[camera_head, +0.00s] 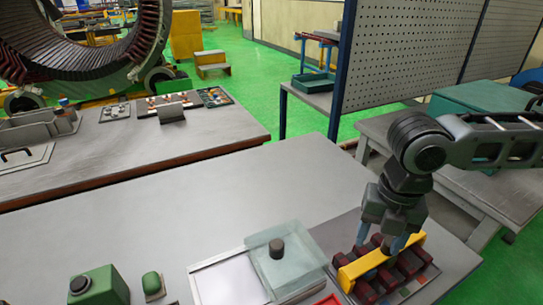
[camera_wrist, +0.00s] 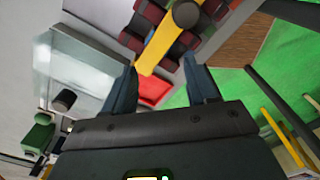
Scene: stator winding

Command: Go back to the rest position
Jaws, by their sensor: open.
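My gripper (camera_head: 379,246) is low over the right end of the front table, pointing down. Its blue-grey fingers are apart, and it also shows open in the wrist view (camera_wrist: 161,66). A yellow bar (camera_head: 367,265) lies across a row of dark red blocks (camera_head: 408,264) directly below the fingers. In the wrist view the yellow bar (camera_wrist: 160,40) runs up from between the fingertips, and nothing is clearly clamped. Whether a finger touches the bar cannot be told.
On the front table, left of the blocks, are a clear lidded box (camera_head: 285,262), a white tray (camera_head: 228,280), a green block with a dark knob (camera_head: 100,287) and a small green piece (camera_head: 152,284). A perforated panel (camera_head: 405,55) stands behind. The table's middle (camera_head: 200,215) is clear.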

